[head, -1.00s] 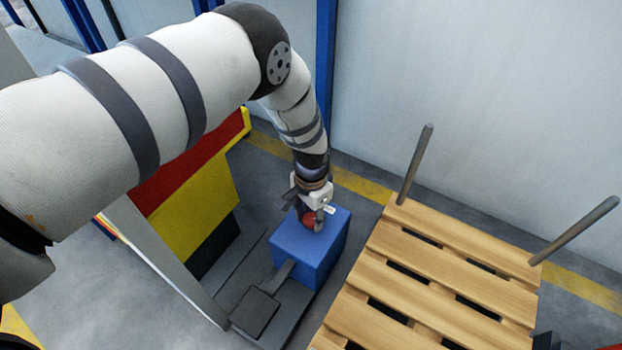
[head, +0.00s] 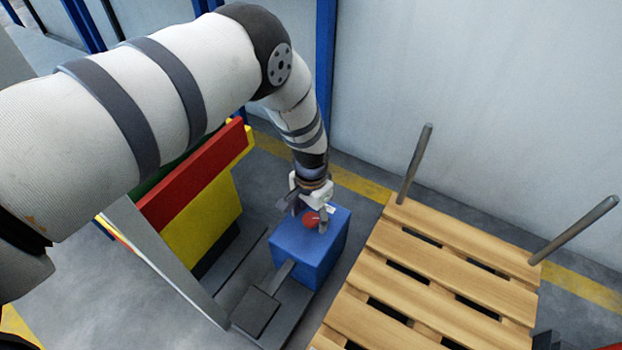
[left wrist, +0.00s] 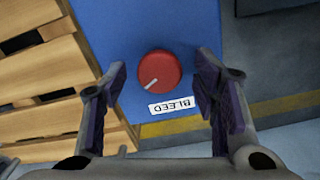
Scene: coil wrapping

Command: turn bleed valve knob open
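The bleed valve knob (head: 311,219) is a round red knob on top of a blue box (head: 303,258). In the left wrist view the knob (left wrist: 159,71) shows a white pointer line toward its lower left, beside a white BLEED label (left wrist: 172,108). My left gripper (head: 311,222) points down at the box top, with its fingers apart on either side of the knob. In the left wrist view its open fingers (left wrist: 160,75) show clear gaps to the knob. My right gripper is not in view.
A wooden pallet (head: 437,272) with two upright grey posts stands right of the box. A red and yellow machine part (head: 199,190) stands to the left. A grey pedal (head: 254,312) lies in front of the box. A pale wall is behind.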

